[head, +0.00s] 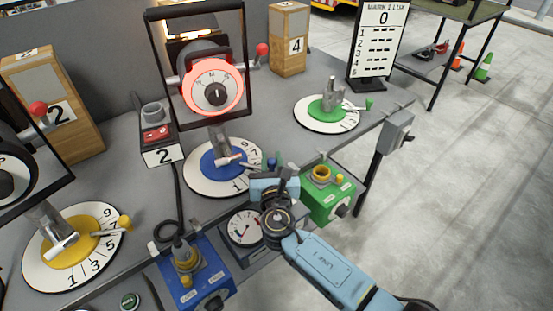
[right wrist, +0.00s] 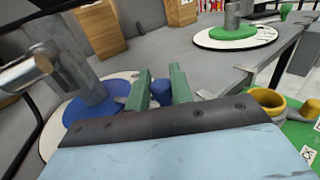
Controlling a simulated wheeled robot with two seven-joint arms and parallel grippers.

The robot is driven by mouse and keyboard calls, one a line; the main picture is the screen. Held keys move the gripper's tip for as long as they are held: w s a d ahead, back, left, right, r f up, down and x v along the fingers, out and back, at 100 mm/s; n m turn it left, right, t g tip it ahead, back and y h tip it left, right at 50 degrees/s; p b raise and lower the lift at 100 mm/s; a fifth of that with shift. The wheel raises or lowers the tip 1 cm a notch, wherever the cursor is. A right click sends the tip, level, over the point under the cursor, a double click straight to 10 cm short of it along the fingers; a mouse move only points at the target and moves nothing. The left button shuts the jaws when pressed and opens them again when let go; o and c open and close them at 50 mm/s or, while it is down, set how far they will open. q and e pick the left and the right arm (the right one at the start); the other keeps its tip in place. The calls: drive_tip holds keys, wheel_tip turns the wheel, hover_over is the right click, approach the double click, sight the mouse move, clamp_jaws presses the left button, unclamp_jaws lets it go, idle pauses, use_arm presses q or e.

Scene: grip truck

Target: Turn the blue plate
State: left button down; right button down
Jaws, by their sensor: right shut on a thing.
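The blue plate (head: 210,160) sits in the middle of the grey bench, inside a white ring with numbers. A metal post and a short lever stand over its middle. It also shows at the left of the right wrist view (right wrist: 88,108). My right gripper (head: 272,168) is at the plate's right edge, its two green fingers on either side of a small blue knob (right wrist: 162,92), shut on it. The knob is partly hidden by the gripper in the head view. My left gripper is in no view.
A yellow plate (head: 72,243) is at the left and a green plate (head: 326,108) at the back right. A green box (head: 328,203) stands close to the right of my gripper; a blue box (head: 205,270) and a gauge (head: 243,229) are in front.

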idle(0.3)
drive_tip(key=c, duration=1.3)
unclamp_jaws()
drive_tip(key=shift+o, duration=0.2)
drive_tip(key=shift+s, duration=0.1)
drive_tip(key=s, duration=0.4)
drive_tip(key=s+d+p, duration=0.1)
drive_tip(key=s, duration=0.8)
drive_tip(key=shift+s+d+p, duration=0.1)
drive_tip(key=shift+d+p, duration=0.2)
drive_tip(key=shift+p, duration=0.1)
